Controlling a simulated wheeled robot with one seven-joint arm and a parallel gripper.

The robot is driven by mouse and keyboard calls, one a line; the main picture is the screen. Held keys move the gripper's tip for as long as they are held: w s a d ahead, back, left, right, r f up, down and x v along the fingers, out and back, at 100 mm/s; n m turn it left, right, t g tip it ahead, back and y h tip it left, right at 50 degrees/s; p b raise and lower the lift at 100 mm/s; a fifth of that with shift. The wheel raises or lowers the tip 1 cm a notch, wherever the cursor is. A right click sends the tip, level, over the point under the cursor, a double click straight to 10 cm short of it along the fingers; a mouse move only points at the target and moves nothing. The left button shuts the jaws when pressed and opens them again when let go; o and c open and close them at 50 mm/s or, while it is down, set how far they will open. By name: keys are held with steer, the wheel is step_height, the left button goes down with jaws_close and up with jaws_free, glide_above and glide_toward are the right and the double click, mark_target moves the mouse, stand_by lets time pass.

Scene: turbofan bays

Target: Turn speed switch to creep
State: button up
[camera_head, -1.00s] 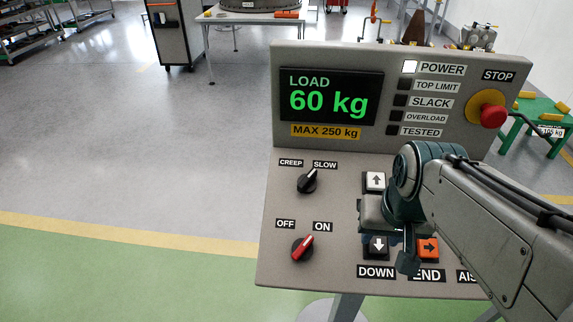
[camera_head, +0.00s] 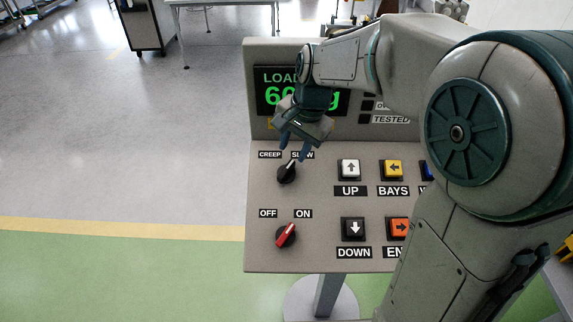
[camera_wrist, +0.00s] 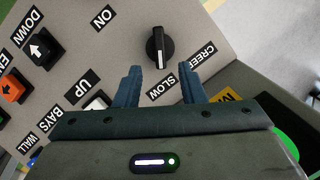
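The speed switch (camera_head: 287,174) is a black rotary knob on the sloping panel, below the CREEP label (camera_head: 270,155) and SLOW label (camera_head: 302,155). Its white pointer line aims up-right toward SLOW. My gripper (camera_head: 293,149) is above and just behind the knob in the head view, its fingers reaching down toward it. In the wrist view the two fingers of my gripper (camera_wrist: 161,75) are apart with nothing between them. The knob (camera_wrist: 159,48) shows just beyond the fingertips, roughly centred on the gap; contact is not visible.
The red OFF/ON switch (camera_head: 286,235) sits below, pointing toward ON. The UP button (camera_head: 349,168) and DOWN button (camera_head: 353,229) are to the right. The load display (camera_head: 268,92) stands behind my gripper, partly hidden. Open floor lies left of the console.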

mark_target(287, 168)
steer(key=p+x, duration=0.1)
steer(key=x, duration=0.7)
steer(key=shift+w+f, duration=0.1)
steer(key=shift+f, duration=0.25)
